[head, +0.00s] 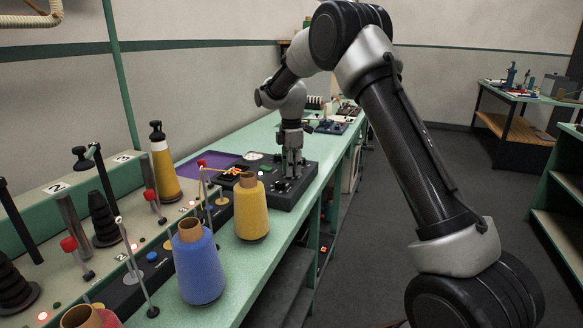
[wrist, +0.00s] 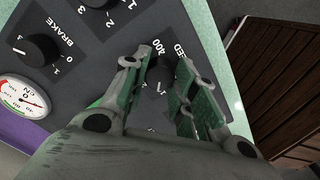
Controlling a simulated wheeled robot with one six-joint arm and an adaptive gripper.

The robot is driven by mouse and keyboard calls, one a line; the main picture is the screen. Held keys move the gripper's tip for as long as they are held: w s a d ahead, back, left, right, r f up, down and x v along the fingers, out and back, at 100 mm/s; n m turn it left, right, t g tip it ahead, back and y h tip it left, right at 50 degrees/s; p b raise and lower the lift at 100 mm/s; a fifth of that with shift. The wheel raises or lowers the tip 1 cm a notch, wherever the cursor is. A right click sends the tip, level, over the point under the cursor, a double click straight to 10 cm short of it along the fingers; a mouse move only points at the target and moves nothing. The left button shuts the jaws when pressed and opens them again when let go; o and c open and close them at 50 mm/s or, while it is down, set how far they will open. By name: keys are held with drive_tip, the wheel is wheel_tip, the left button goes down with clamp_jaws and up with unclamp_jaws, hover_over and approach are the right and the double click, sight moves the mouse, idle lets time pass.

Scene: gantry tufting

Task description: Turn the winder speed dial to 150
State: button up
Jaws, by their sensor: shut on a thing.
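My gripper (head: 292,173) reaches down onto a dark control panel (head: 268,193) on the green bench. In the wrist view, its two fingers (wrist: 166,72) are shut on the sides of a dark dial (wrist: 161,80), the winder speed dial. Its printed label is partly covered, with "ED" and "400" showing. A short white mark shows between the fingers, but the exact setting cannot be read. The fingers hide most of the dial and its scale. In the head view the dial is too small and covered to make out.
A brake dial (wrist: 42,48) and a round white gauge (wrist: 22,98) lie left of the fingers. Yellow (head: 251,212) and blue (head: 198,268) yarn cones stand on the bench nearer the camera. Thin posts and a tall yellow cone (head: 165,172) stand further left. The aisle floor is clear.

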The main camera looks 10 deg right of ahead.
drive_tip(key=shift+n, duration=1.1)
drive_tip(key=o, duration=1.1)
drive_tip(key=shift+c, duration=0.2)
drive_tip(key=shift+r, duration=0.1)
wheel_tip(320, 180, up, 12)
